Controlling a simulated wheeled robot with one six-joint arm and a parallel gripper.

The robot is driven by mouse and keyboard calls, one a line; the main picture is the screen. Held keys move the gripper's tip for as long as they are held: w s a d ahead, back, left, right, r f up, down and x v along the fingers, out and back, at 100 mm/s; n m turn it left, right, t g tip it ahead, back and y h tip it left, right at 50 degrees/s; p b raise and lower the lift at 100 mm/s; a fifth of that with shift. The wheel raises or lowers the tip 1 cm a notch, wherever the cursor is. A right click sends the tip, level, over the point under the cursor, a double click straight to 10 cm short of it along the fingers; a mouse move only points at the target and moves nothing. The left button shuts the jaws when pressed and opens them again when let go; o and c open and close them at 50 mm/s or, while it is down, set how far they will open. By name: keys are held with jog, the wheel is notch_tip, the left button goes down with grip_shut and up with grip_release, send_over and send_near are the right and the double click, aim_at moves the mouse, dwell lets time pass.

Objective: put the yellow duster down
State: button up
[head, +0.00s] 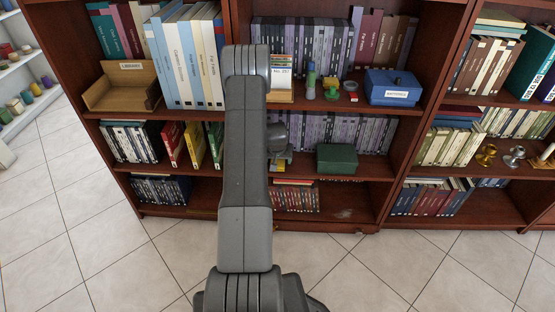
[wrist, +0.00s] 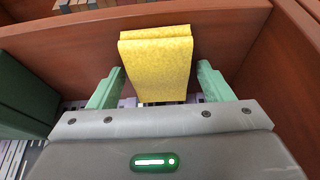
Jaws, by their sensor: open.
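The yellow duster (wrist: 156,62) is a folded cloth. In the wrist view it lies between the two pale green fingers of my gripper (wrist: 161,78), with a gap on each side. My gripper is open and does not clasp it. In the head view a small patch of the yellow duster (head: 284,155) shows at the middle shelf, left of a green box. My arm and wrist hide much of that spot. What lies directly under the duster cannot be made out clearly.
The dark green box (head: 337,158) stands close beside my gripper; it also shows at the left of the wrist view (wrist: 24,92). Purple books (head: 345,131) line the back. A shelf above holds a blue box (head: 392,87) and small items. Bare shelf shows right of the green box.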

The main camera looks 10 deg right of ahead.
jog(key=p+v, duration=0.2)
jog(key=v, duration=1)
jog(key=shift+r, duration=0.1)
jog(key=b+x, duration=0.2)
jog(key=x, duration=1)
jog(key=shift+f+b, duration=0.3)
jog(key=shift+r+p, duration=0.3)
jog(key=shift+p, duration=0.05)
jog(key=shift+f, duration=0.15)
